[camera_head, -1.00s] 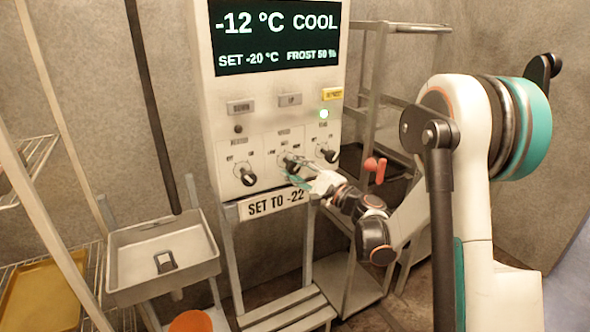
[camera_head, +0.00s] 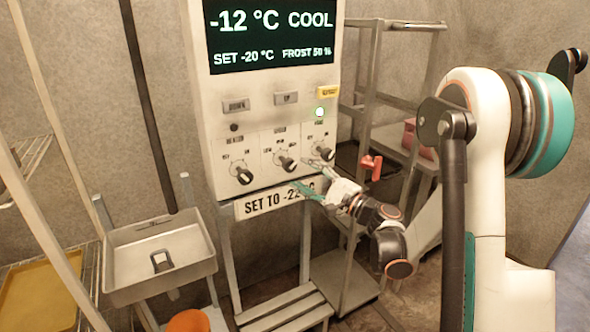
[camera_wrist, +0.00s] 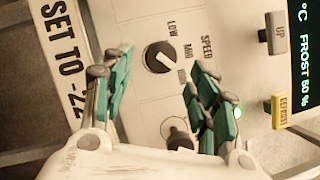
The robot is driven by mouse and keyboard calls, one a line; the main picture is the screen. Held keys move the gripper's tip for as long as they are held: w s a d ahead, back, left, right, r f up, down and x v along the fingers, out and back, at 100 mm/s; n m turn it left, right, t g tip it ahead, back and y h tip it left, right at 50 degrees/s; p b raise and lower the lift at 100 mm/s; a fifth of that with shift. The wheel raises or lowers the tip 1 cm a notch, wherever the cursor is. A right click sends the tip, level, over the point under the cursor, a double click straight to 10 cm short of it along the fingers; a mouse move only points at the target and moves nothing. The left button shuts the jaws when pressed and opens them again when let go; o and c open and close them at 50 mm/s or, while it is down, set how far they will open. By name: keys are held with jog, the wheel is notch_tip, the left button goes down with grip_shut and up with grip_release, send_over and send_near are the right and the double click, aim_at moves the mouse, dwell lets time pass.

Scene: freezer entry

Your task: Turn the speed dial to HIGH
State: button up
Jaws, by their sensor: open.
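The speed dial is the black middle knob (camera_head: 287,163) in the panel's lower row. In the wrist view the speed dial (camera_wrist: 159,57) sits in a pale ring beside the labels SPEED, LOW, MID and HIGH. Its bar slants down-right, towards the HIGH label, which is partly hidden by a finger. My gripper (camera_head: 312,180) is open, with green fingers, just right of and below the dial. In the wrist view the dial shows between and beyond the fingertips of my gripper (camera_wrist: 160,64), apart from both.
The control panel (camera_head: 215,110) has a screen (camera_head: 270,35) reading -12 °C COOL. Two more knobs flank the dial, left (camera_head: 241,174) and right (camera_head: 320,151). A SET TO sign (camera_head: 262,200) hangs below. A sink (camera_head: 160,255) stands left, a metal rack (camera_head: 400,60) right.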

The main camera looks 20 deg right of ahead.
jog(key=v, duration=0.6)
jog(key=shift+s, duration=0.15)
